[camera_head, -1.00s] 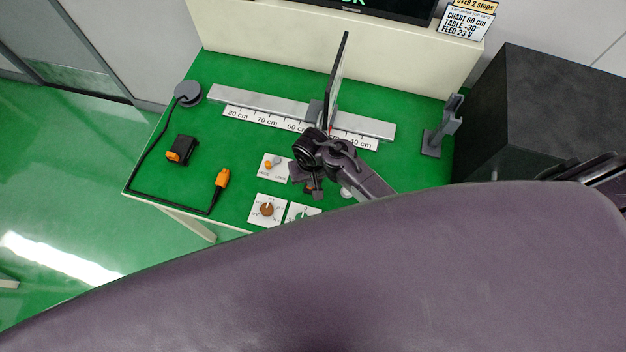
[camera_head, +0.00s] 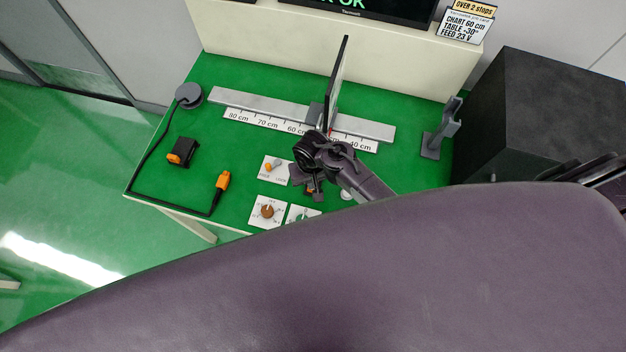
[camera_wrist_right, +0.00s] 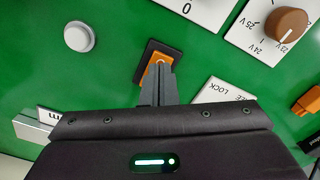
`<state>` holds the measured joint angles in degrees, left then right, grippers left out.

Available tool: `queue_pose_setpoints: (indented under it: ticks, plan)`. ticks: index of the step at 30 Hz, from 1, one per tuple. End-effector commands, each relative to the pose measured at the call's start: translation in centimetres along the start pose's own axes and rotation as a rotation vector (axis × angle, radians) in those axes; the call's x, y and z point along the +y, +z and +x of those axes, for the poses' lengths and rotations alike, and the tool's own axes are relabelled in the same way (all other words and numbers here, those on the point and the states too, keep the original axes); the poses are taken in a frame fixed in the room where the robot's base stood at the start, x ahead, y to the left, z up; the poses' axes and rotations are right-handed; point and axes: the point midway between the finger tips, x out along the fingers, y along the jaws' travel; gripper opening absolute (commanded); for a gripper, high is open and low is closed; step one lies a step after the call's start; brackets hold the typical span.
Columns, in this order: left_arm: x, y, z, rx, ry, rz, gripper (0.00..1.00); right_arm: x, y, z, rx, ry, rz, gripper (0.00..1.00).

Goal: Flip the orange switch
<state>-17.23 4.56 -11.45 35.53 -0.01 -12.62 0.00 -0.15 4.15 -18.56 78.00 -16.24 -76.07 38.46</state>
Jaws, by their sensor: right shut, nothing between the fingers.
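The orange switch (camera_wrist_right: 160,66) is a rocker in a black frame on the green table, seen in the right wrist view. In the head view only a small orange bit of it (camera_head: 309,190) shows beside my gripper. My right gripper (camera_wrist_right: 160,82) is shut and empty. Its fingertips overlap the near part of the rocker in the wrist view and hide it. I cannot tell whether they touch it. In the head view the right gripper (camera_head: 316,194) points down at the panel near the table's front edge. My left gripper is not in view.
A lever plate (camera_head: 276,171), an orange-brown dial (camera_head: 267,211) and a white round button (camera_wrist_right: 79,37) surround the switch. An upright dark panel (camera_head: 337,85) stands on the scale rail (camera_head: 245,101) behind.

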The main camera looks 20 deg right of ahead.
Motion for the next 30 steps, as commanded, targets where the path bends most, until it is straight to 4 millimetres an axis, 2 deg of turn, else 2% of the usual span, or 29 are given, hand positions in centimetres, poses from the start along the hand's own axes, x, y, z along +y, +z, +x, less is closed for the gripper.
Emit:
queue_pose_setpoints:
  ticks: [1,4,21,30]
  plan:
    - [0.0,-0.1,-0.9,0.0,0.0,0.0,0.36,0.0,0.0,-0.9,0.0,0.0,0.0,0.0]
    - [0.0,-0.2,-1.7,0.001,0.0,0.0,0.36,0.0,0.0,-1.6,0.0,0.0,0.0,0.0]
    - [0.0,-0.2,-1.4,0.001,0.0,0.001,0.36,-0.1,0.0,-5.5,0.001,-0.002,0.0,0.0]
    - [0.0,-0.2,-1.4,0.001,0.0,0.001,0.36,-0.1,0.0,-5.8,0.001,-0.001,0.0,0.0]
